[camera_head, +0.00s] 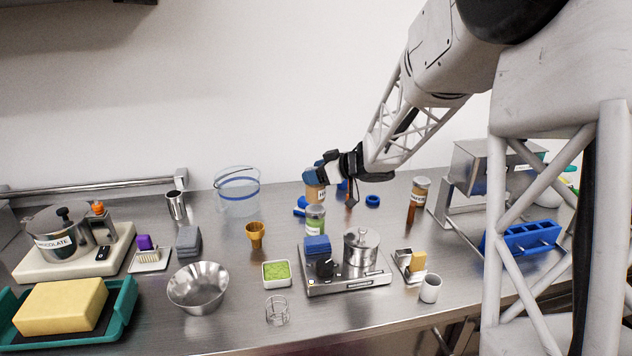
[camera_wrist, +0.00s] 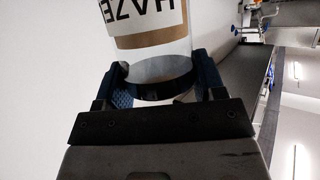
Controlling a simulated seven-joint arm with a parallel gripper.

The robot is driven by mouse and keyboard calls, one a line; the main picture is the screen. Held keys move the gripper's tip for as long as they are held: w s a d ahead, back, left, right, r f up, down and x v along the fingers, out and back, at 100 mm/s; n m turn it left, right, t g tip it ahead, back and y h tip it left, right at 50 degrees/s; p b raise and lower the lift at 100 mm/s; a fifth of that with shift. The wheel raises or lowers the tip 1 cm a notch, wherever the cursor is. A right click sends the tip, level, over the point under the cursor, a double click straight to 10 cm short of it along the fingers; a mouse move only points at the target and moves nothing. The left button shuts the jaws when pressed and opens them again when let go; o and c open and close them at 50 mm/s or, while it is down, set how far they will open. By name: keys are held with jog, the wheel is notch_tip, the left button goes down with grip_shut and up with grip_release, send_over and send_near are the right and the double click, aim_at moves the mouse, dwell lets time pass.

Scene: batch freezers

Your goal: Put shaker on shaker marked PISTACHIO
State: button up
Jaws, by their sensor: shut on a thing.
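My gripper (camera_head: 322,174) is shut on a shaker (camera_head: 315,193) with brown contents. In the wrist view, this shaker (camera_wrist: 150,42) is clear, with a white label that starts "HAZE", and sits between the two blue finger pads. A shaker with green contents (camera_head: 315,219) stands upright on the steel counter directly below the held one in the head view. Its label is too small to read. The held shaker looks upright and its bottom is at the green shaker's top; I cannot tell if they touch.
Another brown shaker (camera_head: 418,191) stands to the right. A scale with a steel pot (camera_head: 361,248) is in front of the green shaker. Blue pieces (camera_head: 372,201) lie close behind. A clear bucket (camera_head: 237,192) and a cone holder (camera_head: 255,234) stand to the left.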

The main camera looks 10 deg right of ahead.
jog(key=shift+f, duration=1.4)
jog(key=shift+f, duration=0.15)
jog(key=o, duration=1)
jog(key=shift+s+d+r, duration=0.25)
jog(key=shift+d+r, duration=0.15)
jog(key=v, duration=1.1)
jog(key=shift+f, duration=0.1)
